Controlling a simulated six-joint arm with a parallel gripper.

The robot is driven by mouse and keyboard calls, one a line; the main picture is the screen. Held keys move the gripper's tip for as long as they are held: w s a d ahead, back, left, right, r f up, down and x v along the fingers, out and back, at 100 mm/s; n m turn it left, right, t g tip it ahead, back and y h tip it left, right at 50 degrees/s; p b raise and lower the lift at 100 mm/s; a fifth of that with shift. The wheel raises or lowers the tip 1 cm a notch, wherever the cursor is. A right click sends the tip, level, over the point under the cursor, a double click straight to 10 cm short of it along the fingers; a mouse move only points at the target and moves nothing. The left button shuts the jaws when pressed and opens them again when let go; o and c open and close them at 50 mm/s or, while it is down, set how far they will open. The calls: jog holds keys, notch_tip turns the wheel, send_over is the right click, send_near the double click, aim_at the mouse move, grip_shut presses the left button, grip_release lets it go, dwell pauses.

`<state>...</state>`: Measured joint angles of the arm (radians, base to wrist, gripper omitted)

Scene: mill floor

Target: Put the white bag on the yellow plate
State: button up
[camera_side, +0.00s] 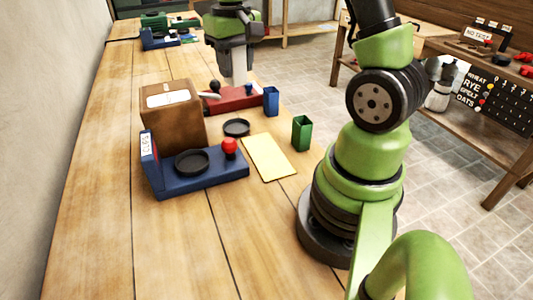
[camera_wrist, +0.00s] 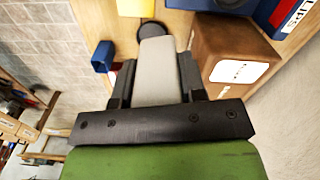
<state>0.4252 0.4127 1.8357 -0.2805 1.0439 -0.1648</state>
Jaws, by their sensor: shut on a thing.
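The white bag (camera_side: 239,68) is gripped by my gripper (camera_side: 234,52) in the side view, at the far part of the bench. It hangs upright below the fingers, in front of or above the red base; the side view does not settle whether it touches. In the wrist view the pale bag (camera_wrist: 158,75) sits between the two dark fingers of my gripper (camera_wrist: 157,82). The yellow plate (camera_side: 268,157) is a flat, empty rectangle lying on the bench, nearer the side camera than the bag. A corner of it shows at the top of the wrist view (camera_wrist: 135,7).
A red base (camera_side: 235,100), blue cup (camera_side: 271,101) and green cup (camera_side: 301,133) stand nearby. The front bench is clear.

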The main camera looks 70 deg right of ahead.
jog(key=s+d+m, duration=0.3)
jog(key=s+d, duration=0.1)
jog(key=f, duration=1.3)
jog(key=shift+w+a, duration=0.2)
jog(key=shift+a, duration=0.05)
jog(key=shift+f, duration=2.35)
jog(key=shift+f, duration=0.1)
jog(key=o, duration=1)
